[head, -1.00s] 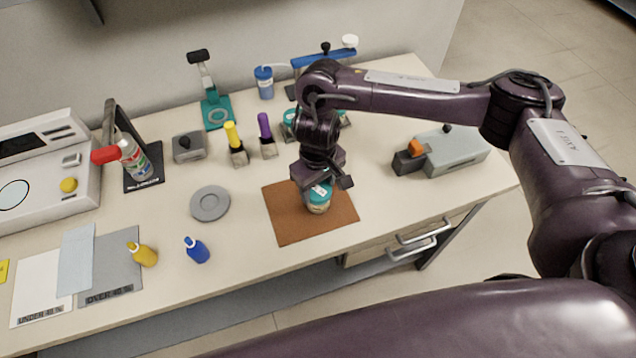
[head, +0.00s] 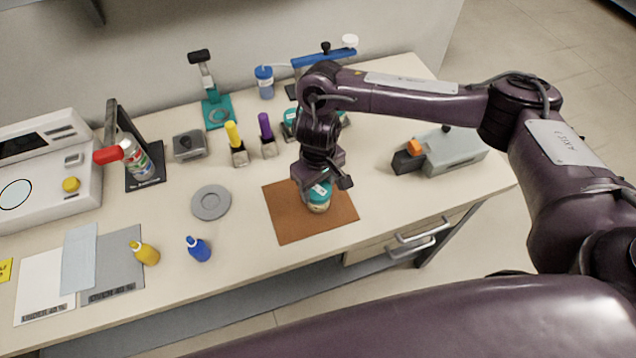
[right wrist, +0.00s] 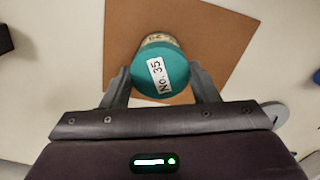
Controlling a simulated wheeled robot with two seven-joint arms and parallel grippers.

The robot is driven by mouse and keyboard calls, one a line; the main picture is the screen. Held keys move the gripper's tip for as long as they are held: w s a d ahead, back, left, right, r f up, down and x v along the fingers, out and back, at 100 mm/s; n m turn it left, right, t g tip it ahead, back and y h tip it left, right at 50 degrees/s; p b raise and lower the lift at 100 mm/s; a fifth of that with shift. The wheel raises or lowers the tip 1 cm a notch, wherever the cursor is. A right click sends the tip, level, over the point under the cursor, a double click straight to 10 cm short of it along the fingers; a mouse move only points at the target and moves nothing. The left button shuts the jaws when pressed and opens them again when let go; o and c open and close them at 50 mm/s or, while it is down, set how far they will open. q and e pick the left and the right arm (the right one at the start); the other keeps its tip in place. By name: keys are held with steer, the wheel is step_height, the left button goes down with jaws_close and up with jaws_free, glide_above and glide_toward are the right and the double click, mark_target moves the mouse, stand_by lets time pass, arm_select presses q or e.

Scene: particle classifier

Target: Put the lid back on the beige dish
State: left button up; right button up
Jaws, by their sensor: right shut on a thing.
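The beige dish (head: 320,208) is a small round jar on the brown mat (head: 285,226). The teal lid (head: 321,190), labelled "No. 35", is on top of the dish. In the right wrist view the lid (right wrist: 161,74) lies between the fingers, with a strip of the dish (right wrist: 158,39) showing past its far edge. My right gripper (head: 322,184) points down from above and is shut on the lid. I cannot tell whether the lid is fully seated. My left gripper is out of view.
A grey round plate (head: 211,203) lies left of the mat. Yellow (head: 145,252) and blue (head: 198,249) bottles stand near the front edge. A grey device (head: 455,152) is at the right. Yellow-topped (head: 236,145) and purple-topped (head: 267,135) items stand behind. The mat's front is clear.

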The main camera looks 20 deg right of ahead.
steer(key=shift+p, duration=0.4)
steer(key=shift+f, duration=0.5)
stand_by(0.8)
steer(key=o, duration=1.1)
steer(key=shift+c, duration=0.2)
